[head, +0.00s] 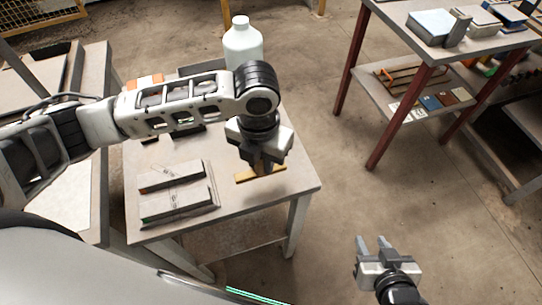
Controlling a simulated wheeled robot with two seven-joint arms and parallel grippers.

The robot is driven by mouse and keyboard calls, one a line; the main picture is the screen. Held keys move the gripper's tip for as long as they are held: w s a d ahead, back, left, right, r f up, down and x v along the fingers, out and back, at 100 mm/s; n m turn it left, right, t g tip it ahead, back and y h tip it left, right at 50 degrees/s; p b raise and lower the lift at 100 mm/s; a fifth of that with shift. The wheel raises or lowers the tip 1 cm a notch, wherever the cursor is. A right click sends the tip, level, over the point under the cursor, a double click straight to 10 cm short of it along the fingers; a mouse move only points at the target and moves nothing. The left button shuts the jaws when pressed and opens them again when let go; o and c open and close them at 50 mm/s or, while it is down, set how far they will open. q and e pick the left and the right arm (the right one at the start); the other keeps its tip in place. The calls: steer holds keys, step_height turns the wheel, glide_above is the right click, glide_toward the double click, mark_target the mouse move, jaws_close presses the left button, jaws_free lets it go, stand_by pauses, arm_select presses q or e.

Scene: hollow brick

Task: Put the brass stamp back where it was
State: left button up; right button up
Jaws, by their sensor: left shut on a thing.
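The brass stamp (245,176) looks like a long yellow bar near the right side of the small grey table (300,187). My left gripper (262,170) comes down from above and is shut on the middle of the bar, hiding that part. The bar lies level at or just above the tabletop; I cannot tell whether it touches. My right gripper (373,241) is open and empty over the floor, to the right of the table and lower in the picture.
Two grey slabs (172,176) lie on a board left of the stamp. A white bottle (243,43) stands at the table's back. My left arm hides part of the tabletop. A red-legged bench (428,58) stands at upper right, with open floor between.

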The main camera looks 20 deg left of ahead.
arm_select(q)
steer(key=shift+w+d+f, duration=0.15)
steer(key=shift+w+f, duration=0.1)
steer(key=shift+f, duration=0.15)
steer(key=f, duration=0.3)
steer(key=shift+w+d+f, duration=0.1)
steer(key=shift+w+f, duration=0.05)
steer(key=shift+w, duration=0.15)
steer(key=shift+f, duration=0.15)
steer(key=shift+f, duration=0.1)
steer(key=shift+f, duration=0.1)
steer(key=o, duration=0.8)
step_height(320, 180, up, 12)
steer(key=shift+r+b, duration=0.2)
steer(key=shift+b, duration=0.1)
